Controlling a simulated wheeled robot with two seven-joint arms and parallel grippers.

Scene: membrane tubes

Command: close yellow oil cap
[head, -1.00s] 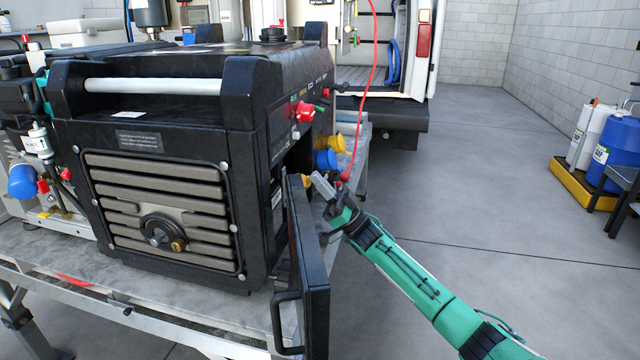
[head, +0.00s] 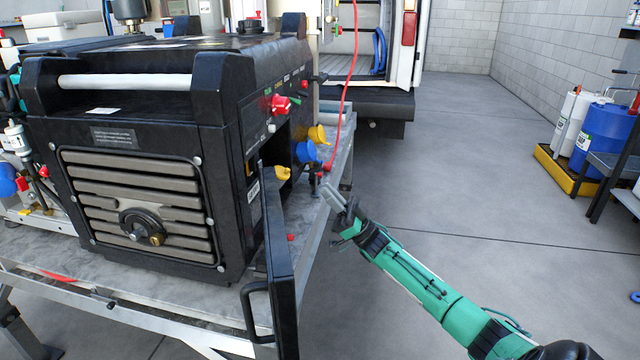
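A small yellow cap (head: 283,172) shows at the side opening of the black generator (head: 140,165), just above the top edge of its open black door (head: 281,255). A larger yellow cover (head: 318,134) sits further back on the same side, with a blue cover (head: 307,152) below it. My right gripper (head: 328,192) is right of the door and below the blue cover, apart from the small yellow cap. Its grey fingers look close together, and no gap between them is clear. Nothing shows held in it. My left gripper is not in view.
The generator stands on a grey metal table (head: 120,300). The door sticks out toward me, with a black handle (head: 254,312). A red cable (head: 349,70) hangs behind my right gripper. A white van (head: 420,50) is behind.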

